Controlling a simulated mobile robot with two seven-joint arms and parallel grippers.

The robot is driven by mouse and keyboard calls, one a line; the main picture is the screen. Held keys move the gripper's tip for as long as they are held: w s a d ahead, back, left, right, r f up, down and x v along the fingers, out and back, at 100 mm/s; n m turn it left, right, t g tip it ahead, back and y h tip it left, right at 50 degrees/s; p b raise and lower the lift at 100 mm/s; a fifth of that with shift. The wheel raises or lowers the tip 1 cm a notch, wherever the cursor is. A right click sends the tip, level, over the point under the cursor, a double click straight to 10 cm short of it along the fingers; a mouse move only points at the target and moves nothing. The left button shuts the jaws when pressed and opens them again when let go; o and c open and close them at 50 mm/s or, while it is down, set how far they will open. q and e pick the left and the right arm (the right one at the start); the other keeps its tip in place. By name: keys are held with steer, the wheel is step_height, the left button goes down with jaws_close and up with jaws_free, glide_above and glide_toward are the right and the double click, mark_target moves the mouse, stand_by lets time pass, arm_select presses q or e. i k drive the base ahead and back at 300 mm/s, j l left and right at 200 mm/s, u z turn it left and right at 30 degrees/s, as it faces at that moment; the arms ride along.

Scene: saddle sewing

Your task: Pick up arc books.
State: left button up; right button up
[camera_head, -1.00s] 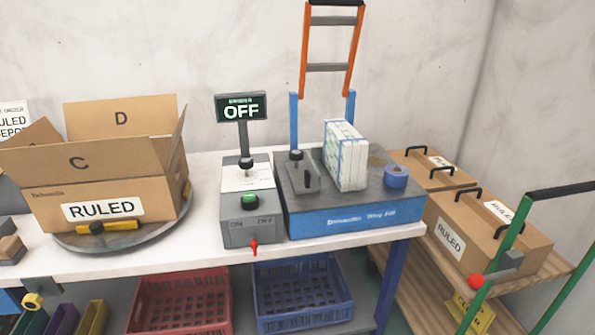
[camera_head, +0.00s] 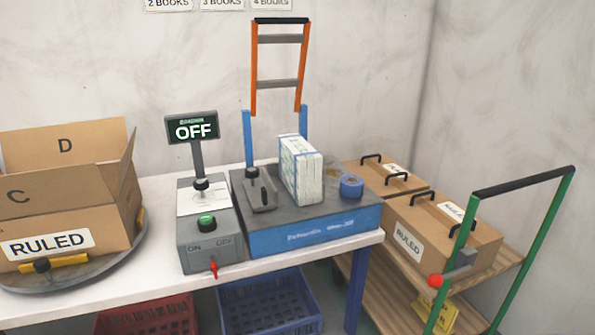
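A bundle of white and pale green books (camera_head: 301,171) stands upright on the dark top of the blue wrapping machine (camera_head: 315,234), on the white table. I cannot tell whether these are the arc books; no label reading "arc" is legible. Neither of my grippers is in the head view.
An open cardboard box marked RULED (camera_head: 70,215) sits on a turntable (camera_head: 75,282) at the left. A control box (camera_head: 209,236) with an OFF display (camera_head: 194,131) stands beside the machine. A green-handled cart (camera_head: 519,182) with closed RULED boxes (camera_head: 440,235) is at the right.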

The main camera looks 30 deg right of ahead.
mark_target(300, 165)
steer(key=l+z, duration=0.1)
steer(key=l, duration=0.35)
steer(key=i+l+z, duration=0.1)
steer(key=l, duration=0.3)
steer(key=i+l, duration=0.1)
steer(key=l, duration=0.35)
steer(key=i+l+z, duration=0.15)
steer(key=l, duration=0.25)
steer(key=l+z, duration=0.1)
steer(key=l, duration=0.35)
steer(key=i, duration=0.05)
